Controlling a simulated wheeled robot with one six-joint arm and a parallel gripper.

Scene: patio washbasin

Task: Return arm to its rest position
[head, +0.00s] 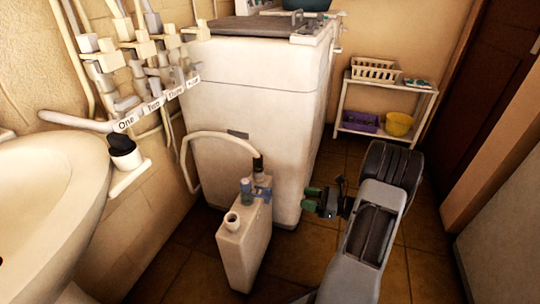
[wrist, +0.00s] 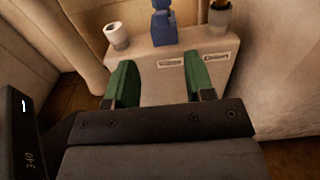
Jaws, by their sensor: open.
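My gripper (head: 311,198) is to the right of a cream canister in the head view, with its green fingertips pointing left towards it. The fingers are apart with nothing between them, as the wrist view also shows (wrist: 160,84). The cream canister (head: 243,245) stands upright on the floor in front of the white cabinet. It carries a blue valve (head: 262,190), an open white neck (head: 232,220) and a black connector with a pale hose. In the wrist view the canister (wrist: 160,65) lies beyond the fingers, with two small labels on its face.
The large white cabinet (head: 245,95) stands close behind my gripper. A washbasin (head: 50,190) and labelled pipe valves (head: 155,103) line the left wall. A small shelf (head: 384,104) with a basket, a purple tray and a yellow bowl stands at back right. Tiled floor (head: 425,240) is clear at right.

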